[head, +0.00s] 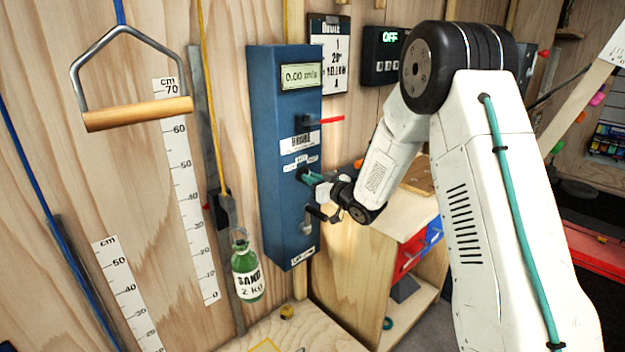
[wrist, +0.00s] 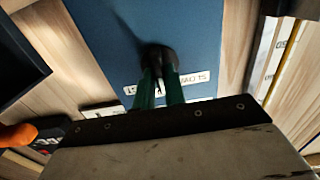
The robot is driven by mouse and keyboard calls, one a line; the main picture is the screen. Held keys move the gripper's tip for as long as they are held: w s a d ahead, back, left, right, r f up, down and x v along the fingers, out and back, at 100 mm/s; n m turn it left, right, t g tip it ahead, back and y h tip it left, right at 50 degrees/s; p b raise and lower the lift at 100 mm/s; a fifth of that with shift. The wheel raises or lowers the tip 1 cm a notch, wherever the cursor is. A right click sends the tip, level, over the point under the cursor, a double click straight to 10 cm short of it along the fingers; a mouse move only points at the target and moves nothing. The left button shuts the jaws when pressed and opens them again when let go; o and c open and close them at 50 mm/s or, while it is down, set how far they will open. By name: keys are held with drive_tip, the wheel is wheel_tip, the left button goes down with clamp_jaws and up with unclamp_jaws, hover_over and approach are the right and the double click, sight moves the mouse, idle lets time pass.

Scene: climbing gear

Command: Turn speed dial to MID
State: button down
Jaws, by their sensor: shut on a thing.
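The blue control box (head: 270,150) is mounted on the wooden wall. Its display (head: 301,76) reads 0.00, with a small unit beside the number. The black speed dial (wrist: 157,58) is on the box face in the wrist view, above a white label strip (wrist: 200,80) whose words appear upside down. My gripper (head: 306,175) reaches the box from the right; its green fingers (wrist: 158,88) are closed on the dial. The fingers and the dark wrist plate hide part of the labels, and I cannot read the dial's setting.
A red lever (head: 328,119) sticks out above my gripper and a crank handle (head: 318,213) below it. A wooden cabinet (head: 345,275) stands at the right.

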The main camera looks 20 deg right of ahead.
drive_tip(key=c, duration=1.5)
unclamp_jaws()
drive_tip(key=shift+o, duration=0.2)
drive_tip(key=shift+s, duration=0.1)
drive_tip(key=v, duration=0.7)
drive_tip(key=shift+s+d, duration=0.2)
drive_tip(key=shift+s, duration=0.1)
drive_tip(key=s+d+r+m+g+h, duration=0.1)
drive_tip(key=s+r+m+g+h, duration=0.2)
drive_tip(key=s, duration=0.4)
drive_tip(key=s+d+r+m+g+h, duration=0.1)
drive_tip(key=s+r+g+h, duration=0.2)
drive_tip(key=s+r+h, duration=0.35)
drive_tip(key=s+a+g, duration=0.2)
drive_tip(key=s+g, duration=0.1)
drive_tip(key=s, duration=0.7)
drive_tip(key=s+a+g+y, duration=0.1)
drive_tip(key=s+a+g, duration=0.1)
drive_tip(key=s, duration=0.9)
drive_tip(key=s+a+g+y, duration=0.1)
drive_tip(key=s+g, duration=0.3)
drive_tip(key=s, duration=0.6)
drive_tip(key=shift+s+a+m, duration=0.4)
drive_tip(key=shift+a, duration=0.05)
